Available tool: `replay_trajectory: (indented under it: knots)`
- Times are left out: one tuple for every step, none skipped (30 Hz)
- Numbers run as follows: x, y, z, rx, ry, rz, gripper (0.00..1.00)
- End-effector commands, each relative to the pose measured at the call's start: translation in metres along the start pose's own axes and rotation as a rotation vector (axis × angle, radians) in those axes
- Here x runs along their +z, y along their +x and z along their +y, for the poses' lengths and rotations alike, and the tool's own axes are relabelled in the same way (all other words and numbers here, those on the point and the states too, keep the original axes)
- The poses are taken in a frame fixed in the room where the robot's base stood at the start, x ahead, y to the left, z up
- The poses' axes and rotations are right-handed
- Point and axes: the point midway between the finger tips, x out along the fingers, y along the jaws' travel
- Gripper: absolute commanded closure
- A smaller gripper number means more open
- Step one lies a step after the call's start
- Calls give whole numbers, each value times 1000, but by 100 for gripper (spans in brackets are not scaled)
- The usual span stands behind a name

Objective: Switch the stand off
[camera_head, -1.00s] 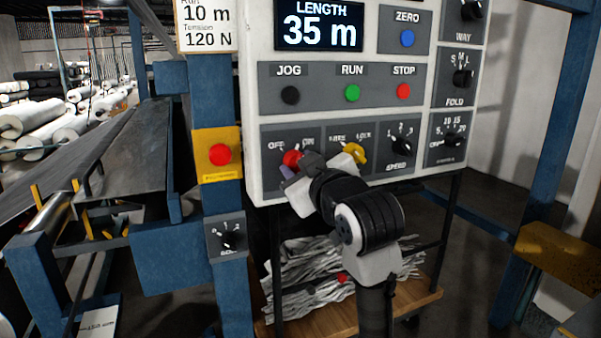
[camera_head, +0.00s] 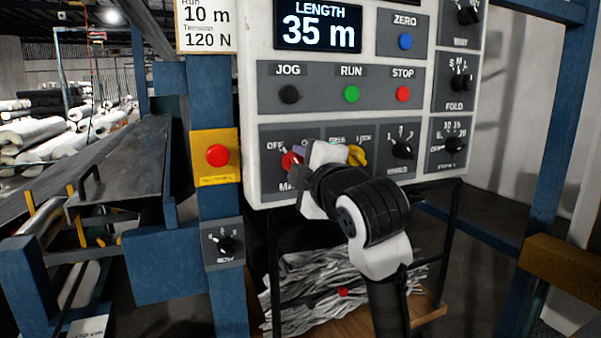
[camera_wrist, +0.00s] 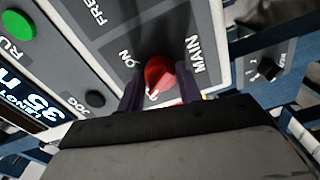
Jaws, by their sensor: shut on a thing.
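The stand's white control panel (camera_head: 250,100) fills the middle of the head view. Its red MAIN knob (camera_head: 289,160) is at the lower left, below the OFF label. In the wrist view the red knob (camera_wrist: 158,73) sits between my two dark fingers. Its white mark faces down-left there, away from the ON label (camera_wrist: 128,58) and toward the side where OFF lies, which my finger hides. My gripper (camera_head: 297,163) is shut on the knob; it also shows in the wrist view (camera_wrist: 160,92).
A yellow knob (camera_head: 356,156) is close to the right of my gripper. JOG (camera_head: 289,94), RUN (camera_head: 351,93) and STOP (camera_head: 403,93) buttons are above. A red button on a yellow plate (camera_head: 217,155) is on the blue post to the left.

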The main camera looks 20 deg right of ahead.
Motion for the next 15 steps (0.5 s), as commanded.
replay_trajectory:
  knots:
    - [0,0,-1,0,-33,0,88]
    - [0,0,-1,0,-52,0,88]
    - [0,0,-1,0,-75,0,88]
    - [0,0,-1,0,-93,-1,88]
    - [0,0,-1,0,-107,-1,88]
    - [0,0,-1,0,-127,0,88]
    - [0,0,-1,0,-139,0,88]
    - [0,0,-1,0,-151,0,88]
    - [0,0,0,0,-165,0,88]
    - [0,0,0,0,-174,0,88]
    - [0,0,0,-1,-182,0,88]
    - [0,0,0,-1,-192,1,88]
    - [0,0,0,-1,-198,1,88]
    - [0,0,0,-1,-202,1,88]
    - [0,0,0,-1,-208,1,88]
